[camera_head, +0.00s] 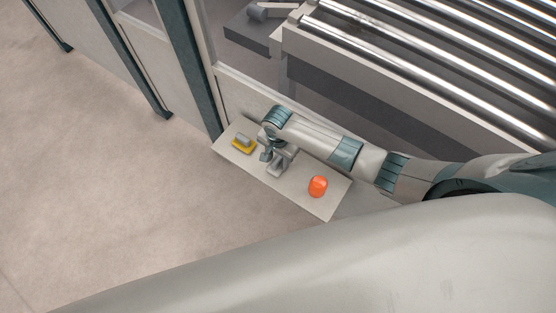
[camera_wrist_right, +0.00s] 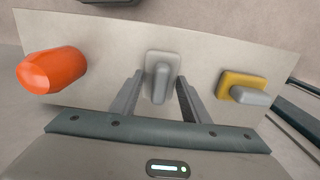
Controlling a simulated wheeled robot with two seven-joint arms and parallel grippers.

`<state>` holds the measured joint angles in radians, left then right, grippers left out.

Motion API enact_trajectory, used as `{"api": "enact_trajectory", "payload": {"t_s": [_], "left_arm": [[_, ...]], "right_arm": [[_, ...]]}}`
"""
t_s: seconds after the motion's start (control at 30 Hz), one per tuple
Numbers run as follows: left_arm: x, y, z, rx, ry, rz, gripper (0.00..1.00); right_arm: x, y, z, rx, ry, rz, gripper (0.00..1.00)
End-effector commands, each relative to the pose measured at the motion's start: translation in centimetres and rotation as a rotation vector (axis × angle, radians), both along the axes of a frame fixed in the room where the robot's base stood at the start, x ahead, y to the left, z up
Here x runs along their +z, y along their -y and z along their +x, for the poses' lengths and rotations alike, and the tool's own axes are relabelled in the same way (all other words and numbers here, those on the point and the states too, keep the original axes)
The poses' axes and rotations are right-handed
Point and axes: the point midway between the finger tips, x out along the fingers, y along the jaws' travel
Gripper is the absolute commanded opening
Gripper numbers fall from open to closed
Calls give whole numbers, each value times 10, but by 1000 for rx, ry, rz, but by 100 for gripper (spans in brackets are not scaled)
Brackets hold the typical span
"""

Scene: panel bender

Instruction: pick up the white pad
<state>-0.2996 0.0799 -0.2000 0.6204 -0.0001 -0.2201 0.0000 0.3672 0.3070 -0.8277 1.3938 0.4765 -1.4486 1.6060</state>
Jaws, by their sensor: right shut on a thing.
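The white pad (camera_wrist_right: 174,60) is a pale grey block with a raised grip, in the middle of a light board (camera_head: 318,208). In the wrist view it lies between an orange object and a yellow pad. My right gripper (camera_wrist_right: 159,82) reaches down over the board, its two fingers on either side of the pad's grip, and is shut on it. In the head view the right gripper (camera_head: 274,160) largely hides the pad. Whether the pad is clear of the board I cannot tell. My left gripper is not in view.
An orange rounded object (camera_head: 318,186) stands on the board to the right of the gripper. A yellow pad with a grey grip (camera_head: 243,144) lies to the left. A machine frame and a bed of shiny rollers (camera_head: 430,50) stand behind. Open floor (camera_head: 110,200) is at left.

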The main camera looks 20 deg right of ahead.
Motion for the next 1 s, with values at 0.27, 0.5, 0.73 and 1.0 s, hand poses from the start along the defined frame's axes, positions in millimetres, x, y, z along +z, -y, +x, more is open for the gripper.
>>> {"api": "enact_trajectory", "payload": {"t_s": [0.27, 0.5, 0.73, 1.0], "left_arm": [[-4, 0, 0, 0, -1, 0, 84], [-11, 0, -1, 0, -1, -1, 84], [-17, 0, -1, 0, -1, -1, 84], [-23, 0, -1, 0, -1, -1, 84]], "right_arm": [[17, 0, 1, 0, 2, 2, 20], [46, 12, -9, -1, 0, 0, 20], [70, 44, -34, 0, 1, 0, 20], [96, 78, -60, 0, 1, 0, 20]]}}
